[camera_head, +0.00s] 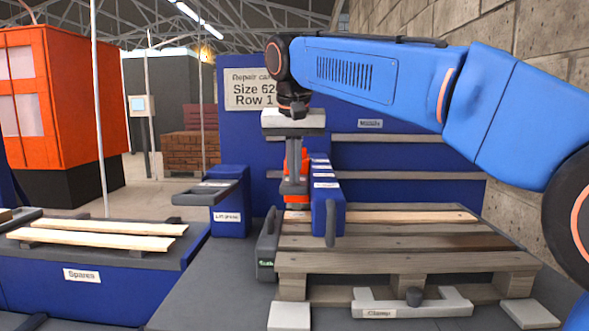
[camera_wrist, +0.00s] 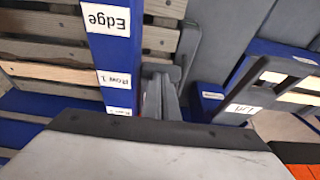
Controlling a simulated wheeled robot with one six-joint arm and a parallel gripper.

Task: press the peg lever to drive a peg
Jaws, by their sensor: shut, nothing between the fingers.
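My gripper (camera_head: 293,190) points straight down in the head view, its grey fingers together and empty. It is just left of a blue beam (camera_head: 328,207) with white labels, above the far left part of the wooden pallet (camera_head: 400,243). A red-orange part (camera_head: 304,160) stands behind my fingers and is partly hidden by them. No label marks the peg lever, and I cannot tell which part it is. In the wrist view my fingers (camera_wrist: 165,92) are close beside the blue beam (camera_wrist: 112,60), whose labels read "Edge" and "Row 1". Whether they touch anything is unclear.
A blue stand with a grey tray (camera_head: 232,205) is left of my gripper. A dark grey handle-like part (camera_head: 266,245) stands at the pallet's left edge. A clamp (camera_head: 412,303) is in front. A spares bench (camera_head: 80,277) holds planks. A repair card reads "Size 620 Row 1".

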